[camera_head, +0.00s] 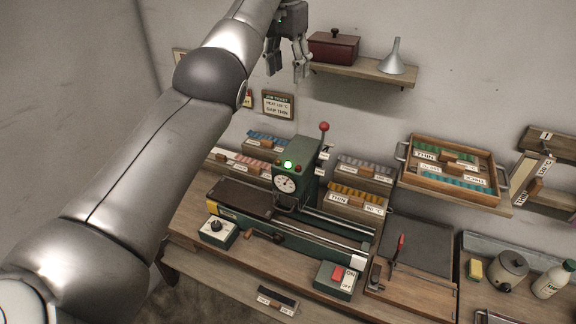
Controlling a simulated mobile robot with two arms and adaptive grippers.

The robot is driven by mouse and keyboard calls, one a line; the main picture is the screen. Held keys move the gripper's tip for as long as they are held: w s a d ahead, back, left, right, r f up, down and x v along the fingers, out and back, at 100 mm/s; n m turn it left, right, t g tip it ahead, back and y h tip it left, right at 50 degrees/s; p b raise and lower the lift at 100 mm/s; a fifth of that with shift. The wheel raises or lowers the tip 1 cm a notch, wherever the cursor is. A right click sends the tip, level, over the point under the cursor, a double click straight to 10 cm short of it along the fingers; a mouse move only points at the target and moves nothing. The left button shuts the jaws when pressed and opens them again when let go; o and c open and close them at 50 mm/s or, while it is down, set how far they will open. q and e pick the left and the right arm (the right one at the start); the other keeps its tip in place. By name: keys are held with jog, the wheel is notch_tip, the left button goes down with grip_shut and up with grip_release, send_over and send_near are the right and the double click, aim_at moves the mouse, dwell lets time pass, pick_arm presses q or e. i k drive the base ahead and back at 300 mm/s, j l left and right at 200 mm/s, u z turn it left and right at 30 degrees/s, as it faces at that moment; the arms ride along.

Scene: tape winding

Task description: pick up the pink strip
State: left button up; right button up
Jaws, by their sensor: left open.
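A row of pinkish strips (254,164) stands in a labelled wooden box on the bench, left of the green machine. They are small here, and I cannot tell single strips apart. My left gripper (287,70) is high up near the wall, left of the shelf. Its fingers are apart and point down, with nothing between them. It is well above the strips and clear of them. My right gripper is out of view.
The green machine (295,165) with a dial and red-knobbed lever stands mid-bench. Other strip boxes (356,205) flank it. A wooden tray (405,150) of strips is at right. A shelf (365,72) holds a red box (334,48) and a funnel (393,62).

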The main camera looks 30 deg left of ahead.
aim_at(257, 167)
jog(key=u, duration=1.25)
